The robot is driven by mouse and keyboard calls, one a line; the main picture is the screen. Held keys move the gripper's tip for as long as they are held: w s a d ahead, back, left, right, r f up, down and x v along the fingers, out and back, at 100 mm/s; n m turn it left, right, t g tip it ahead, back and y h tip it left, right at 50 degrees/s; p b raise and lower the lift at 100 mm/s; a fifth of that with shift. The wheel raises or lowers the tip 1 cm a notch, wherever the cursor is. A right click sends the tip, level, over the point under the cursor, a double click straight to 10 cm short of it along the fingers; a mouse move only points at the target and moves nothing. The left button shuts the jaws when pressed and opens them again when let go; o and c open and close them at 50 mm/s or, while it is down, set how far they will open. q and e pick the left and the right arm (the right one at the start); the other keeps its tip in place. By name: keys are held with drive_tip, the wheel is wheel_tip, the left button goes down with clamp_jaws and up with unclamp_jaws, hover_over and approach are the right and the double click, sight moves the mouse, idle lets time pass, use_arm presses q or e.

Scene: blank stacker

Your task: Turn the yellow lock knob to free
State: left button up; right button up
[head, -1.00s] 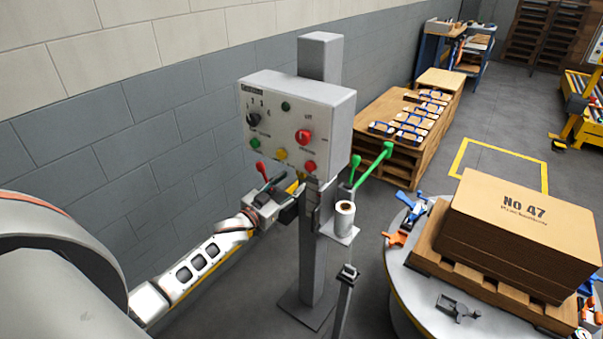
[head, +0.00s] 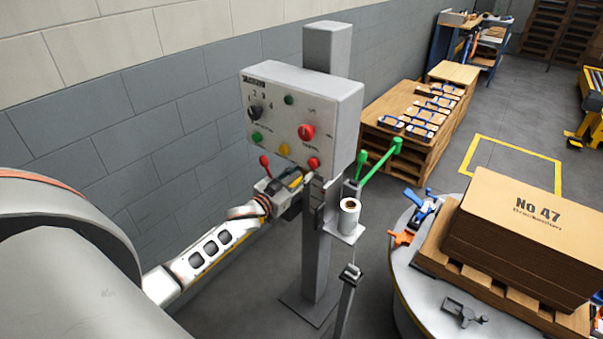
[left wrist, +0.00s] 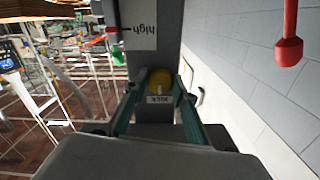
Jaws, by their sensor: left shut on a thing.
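The yellow lock knob (left wrist: 158,80) sits between the fingers of my left gripper in the left wrist view, above a small white label. My left gripper (left wrist: 157,92) is shut on it, one finger on each side. In the head view my left gripper (head: 292,184) is just under the grey control box (head: 335,110), at the post. There the fingers mostly hide the knob. The knob's exact turn angle is hard to tell. My right gripper is in neither view.
A red-knobbed lever (head: 265,161) stands close beside my left gripper and shows in the left wrist view (left wrist: 289,50). Green-knobbed levers (head: 380,158) and a white roll (head: 350,212) are right of the post. A round table (head: 410,265) holds a pallet of cardboard blanks (head: 530,230).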

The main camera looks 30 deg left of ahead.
use_arm(q)
drive_tip(key=shift+m, duration=0.3)
drive_tip(key=m, duration=0.3)
drive_tip(key=shift+m, duration=0.3)
drive_tip(key=m+b, duration=0.1)
drive_tip(key=m, duration=0.4)
drive_tip(key=m+b, duration=0.1)
drive_tip(key=m, duration=0.4)
drive_tip(key=shift+a+r+m+b, duration=0.15)
drive_tip(key=shift+m+b, duration=0.15)
drive_tip(key=shift+m, duration=0.1)
drive_tip(key=shift+w+r+m+b, duration=0.1)
drive_tip(key=shift+m+b, duration=0.25)
drive_tip(key=shift+m, duration=1.05)
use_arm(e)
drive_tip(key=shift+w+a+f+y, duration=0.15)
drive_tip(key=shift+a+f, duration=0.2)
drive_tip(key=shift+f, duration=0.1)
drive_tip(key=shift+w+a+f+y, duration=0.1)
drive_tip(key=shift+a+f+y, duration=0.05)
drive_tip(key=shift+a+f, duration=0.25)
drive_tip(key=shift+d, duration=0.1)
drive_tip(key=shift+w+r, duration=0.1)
